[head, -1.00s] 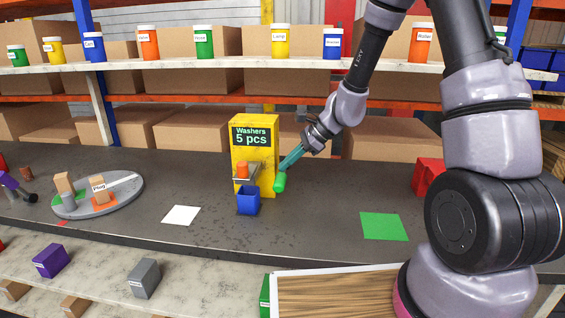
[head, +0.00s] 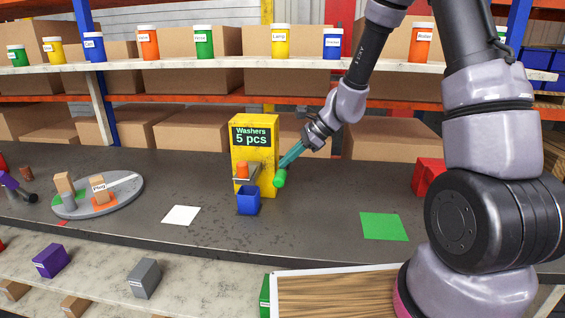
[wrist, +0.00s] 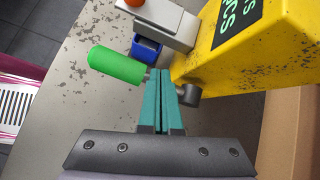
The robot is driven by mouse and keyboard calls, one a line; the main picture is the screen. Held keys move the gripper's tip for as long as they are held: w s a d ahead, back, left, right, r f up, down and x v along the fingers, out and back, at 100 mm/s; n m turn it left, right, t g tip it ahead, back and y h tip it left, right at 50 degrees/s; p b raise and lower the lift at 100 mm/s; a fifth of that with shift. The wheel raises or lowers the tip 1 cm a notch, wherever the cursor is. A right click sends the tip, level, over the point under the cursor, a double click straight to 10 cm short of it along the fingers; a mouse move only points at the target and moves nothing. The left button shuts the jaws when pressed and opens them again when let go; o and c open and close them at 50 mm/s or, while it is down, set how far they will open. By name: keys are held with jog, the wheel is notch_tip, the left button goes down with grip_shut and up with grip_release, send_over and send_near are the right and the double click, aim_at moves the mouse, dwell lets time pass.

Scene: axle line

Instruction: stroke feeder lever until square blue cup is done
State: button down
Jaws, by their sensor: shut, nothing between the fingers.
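A yellow feeder (head: 267,150) stands on the dark table, with a display reading "Washers 5 pcs". A square blue cup (head: 248,201) stands at its front under a grey spout; its inside is too small to read. The feeder lever's green handle (head: 280,178) sticks out on the feeder's right side. My gripper (head: 284,166) is shut and empty, its teal fingers at the lever beside the green handle. In the wrist view the fingers (wrist: 162,78) lie over the lever's rod, between the green handle (wrist: 117,65) and the feeder body (wrist: 245,50). The blue cup (wrist: 146,48) shows beyond them.
A round grey turntable (head: 125,196) with small blocks is at left. A white square (head: 181,215) and a green square (head: 384,226) lie flat on the table. A red block (head: 428,176) is at right. A shelf with labelled jars runs behind.

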jog(key=shift+w+d+r, duration=0.1)
jog(key=shift+w+r, duration=0.2)
jog(key=shift+r, duration=0.6)
jog(key=shift+w+r, duration=0.3)
jog(key=shift+r, duration=0.55)
jog(key=shift+w+d+r, duration=0.1)
jog(key=shift+w+r, duration=0.2)
jog(key=shift+r, duration=0.5)
jog(key=shift+w+r, duration=0.25)
jog(key=shift+r, duration=0.55)
jog(key=shift+w+d+r, duration=0.1)
jog(key=shift+w+r, duration=0.2)
jog(key=shift+r, duration=0.5)
dwell(1.5)
